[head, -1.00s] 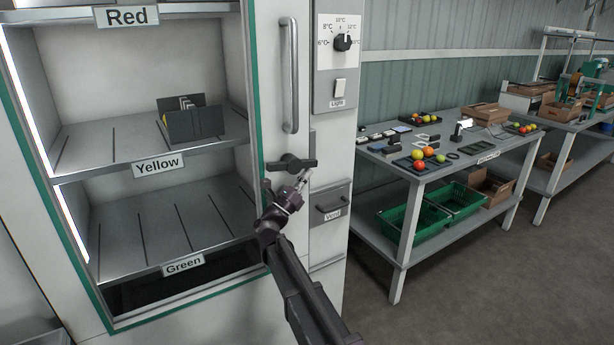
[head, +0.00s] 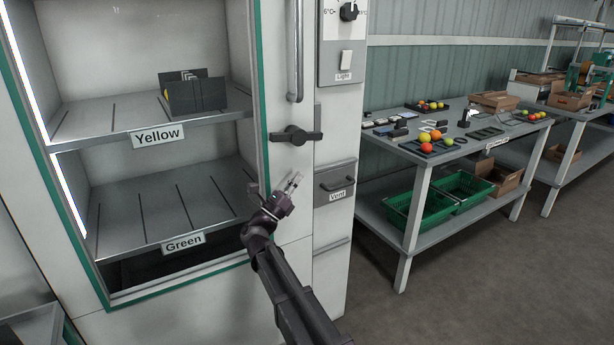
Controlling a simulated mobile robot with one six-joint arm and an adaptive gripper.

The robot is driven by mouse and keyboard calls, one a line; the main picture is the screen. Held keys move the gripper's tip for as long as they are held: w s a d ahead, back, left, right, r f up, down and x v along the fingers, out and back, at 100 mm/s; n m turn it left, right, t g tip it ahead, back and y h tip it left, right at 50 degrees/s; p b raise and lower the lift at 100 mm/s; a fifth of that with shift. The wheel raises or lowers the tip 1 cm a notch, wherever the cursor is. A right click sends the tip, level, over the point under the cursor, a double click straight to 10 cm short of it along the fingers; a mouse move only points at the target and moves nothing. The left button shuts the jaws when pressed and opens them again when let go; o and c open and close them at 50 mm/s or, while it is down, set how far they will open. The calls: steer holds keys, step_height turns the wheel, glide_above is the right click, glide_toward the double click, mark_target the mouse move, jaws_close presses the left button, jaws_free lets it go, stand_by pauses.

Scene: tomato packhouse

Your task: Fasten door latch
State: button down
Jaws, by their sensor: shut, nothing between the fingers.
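The door latch (head: 294,136) is a dark turn handle on the white cabinet front, below the long vertical door handle (head: 296,60). Its lever lies about level, pointing right. A small dark plate (head: 317,121) stands on the panel edge just right of it. The cabinet door (head: 290,215) looks flush with the panel beside it. My gripper (head: 293,181) is shut and empty. It is below the latch and apart from it in the picture. The depth between gripper and door is hard to tell.
Cabinet shelves (head: 125,202) show left of the latch, with a dark folder-like holder (head: 198,95) on the upper one. The vent handle (head: 338,183) is close on the right, under the light switch (head: 345,60). A table (head: 400,147) with tomatoes and trays stands further right.

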steer(key=shift+b+v, duration=0.8)
steer(key=shift+v, duration=1.1)
steer(key=shift+a+r, duration=0.1)
steer(key=s+d+f+m+g+y, duration=0.2)
steer(key=d+f+m+g, duration=0.5)
steer(key=d, duration=0.6)
steer(key=s+d+f+m+g+y, duration=0.2)
steer(key=d+f+m+g, duration=0.4)
steer(key=d+f, duration=0.55)
steer(key=s+d+f+m+g+y, duration=0.3)
steer(key=s+f+m+y, duration=0.3)
steer(key=s+m+y, duration=0.15)
steer(key=s+d+f+m+g+y, duration=0.2)
steer(key=s+f+m+g+y, duration=0.1)
steer(key=s+f+m+y, duration=0.45)
step_height(320, 180, up, 33)
steer(key=s+m+h+p, duration=0.1)
steer(key=m+p, duration=0.1)
steer(key=p, duration=2.9)
